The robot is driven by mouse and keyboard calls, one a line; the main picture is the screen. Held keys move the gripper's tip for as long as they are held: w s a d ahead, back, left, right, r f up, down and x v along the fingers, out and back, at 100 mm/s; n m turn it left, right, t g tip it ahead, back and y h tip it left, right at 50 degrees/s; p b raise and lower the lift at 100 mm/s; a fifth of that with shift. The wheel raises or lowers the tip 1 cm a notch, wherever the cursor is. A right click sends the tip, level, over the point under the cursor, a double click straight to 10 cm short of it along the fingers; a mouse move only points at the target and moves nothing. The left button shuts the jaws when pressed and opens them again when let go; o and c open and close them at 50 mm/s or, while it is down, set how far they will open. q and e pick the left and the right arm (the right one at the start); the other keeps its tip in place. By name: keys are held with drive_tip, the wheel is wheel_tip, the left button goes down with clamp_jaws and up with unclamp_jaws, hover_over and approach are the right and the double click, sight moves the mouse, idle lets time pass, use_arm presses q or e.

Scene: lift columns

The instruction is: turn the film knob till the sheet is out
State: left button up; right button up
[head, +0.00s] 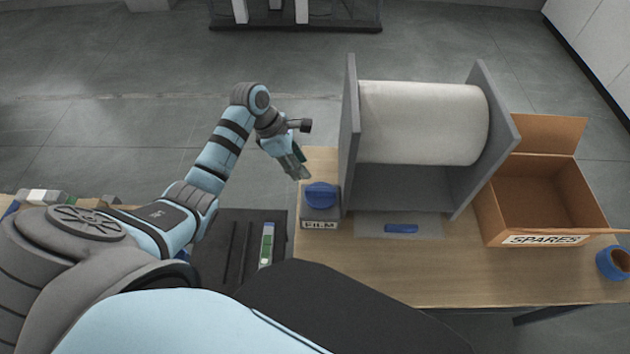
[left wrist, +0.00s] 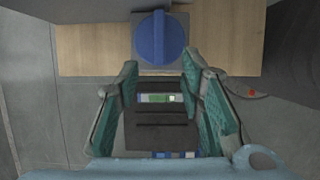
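The film knob (head: 320,194) is a blue round knob on a grey box labelled FILM, at the left end of the table. It shows at the top of the left wrist view (left wrist: 159,38). The film roll (head: 423,122) is a large white cylinder between two grey side plates. A thin pale sheet (head: 368,227) lies under the front of the roll stand, with a blue strip on it. My left gripper (head: 302,173) is just behind and left of the knob, apart from it. In the left wrist view its fingers (left wrist: 158,100) are spread and empty. My right gripper is out of view.
An open cardboard box (head: 540,205) labelled SPARES stands right of the roll. A blue tape roll (head: 613,262) lies at the table's right end. A dark tray (head: 240,245) with a green-and-white item (head: 267,245) is left of the table. The table front (head: 400,280) is clear.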

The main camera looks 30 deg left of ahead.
sight(318, 189)
use_arm(q)
drive_tip(key=b+x, duration=0.3)
drive_tip(key=x, duration=0.8)
drive_tip(key=shift+f, duration=0.2)
drive_tip(key=shift+c, duration=0.6)
clamp_jaws()
